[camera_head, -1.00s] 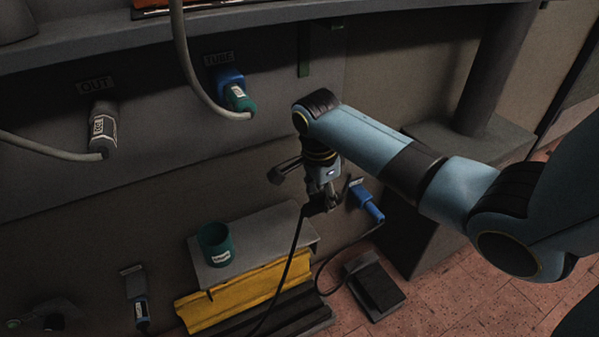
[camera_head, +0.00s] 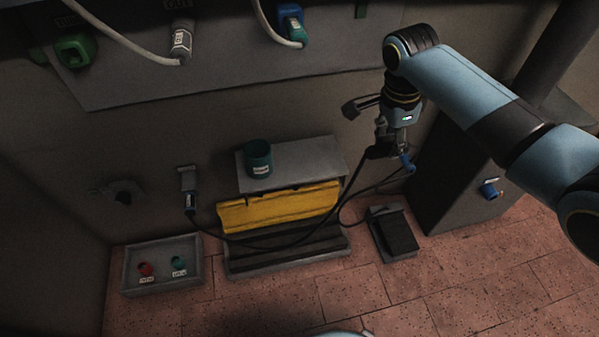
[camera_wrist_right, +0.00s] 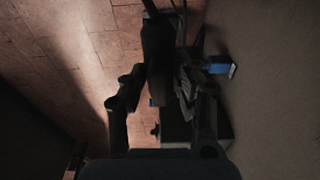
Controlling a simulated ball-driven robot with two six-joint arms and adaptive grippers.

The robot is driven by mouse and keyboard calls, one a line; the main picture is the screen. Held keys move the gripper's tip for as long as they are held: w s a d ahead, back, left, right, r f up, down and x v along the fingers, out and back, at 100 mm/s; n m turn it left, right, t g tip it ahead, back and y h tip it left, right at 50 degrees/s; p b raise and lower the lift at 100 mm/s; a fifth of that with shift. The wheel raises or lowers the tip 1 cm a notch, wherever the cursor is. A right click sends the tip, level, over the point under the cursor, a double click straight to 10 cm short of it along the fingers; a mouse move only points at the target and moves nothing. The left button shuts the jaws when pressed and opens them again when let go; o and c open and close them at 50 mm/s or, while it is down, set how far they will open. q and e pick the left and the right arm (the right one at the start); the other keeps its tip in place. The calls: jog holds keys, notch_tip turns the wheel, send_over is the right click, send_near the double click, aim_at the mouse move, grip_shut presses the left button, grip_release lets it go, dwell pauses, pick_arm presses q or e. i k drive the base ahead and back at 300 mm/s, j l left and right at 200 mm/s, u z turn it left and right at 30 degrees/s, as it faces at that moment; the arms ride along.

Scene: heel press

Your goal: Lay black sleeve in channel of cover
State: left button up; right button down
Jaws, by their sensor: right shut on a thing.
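The cover (camera_head: 280,208) is on the floor by the wall, its yellow flap raised at the back and its dark channel (camera_head: 290,252) open in front. My right gripper (camera_head: 386,147) is up and to the right of the cover, shut on the black sleeve (camera_head: 374,153) of a cable. The sleeve also shows as a thick dark piece between the fingers in the right wrist view (camera_wrist_right: 157,50). My left gripper is not in view.
A blue plug (camera_head: 406,164) is just beside my right gripper. A grey shelf (camera_head: 310,160) with a green cup (camera_head: 258,158) is above the cover. A pedal (camera_head: 396,233) stands right of it, a tray (camera_head: 128,280) with red and green pieces left. The front floor is free.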

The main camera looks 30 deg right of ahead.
aim_at(295, 242)
jog(key=k+u, duration=0.15)
jog(key=u, duration=0.2)
jog(key=k+u, duration=0.1)
jog(key=u, duration=0.25)
jog(key=k+u, duration=0.15)
jog(key=u, duration=0.15)
jog(key=l, duration=0.6)
jog(key=k+l+u, duration=0.15)
jog(key=l, duration=1)
jog(key=i, duration=0.25)
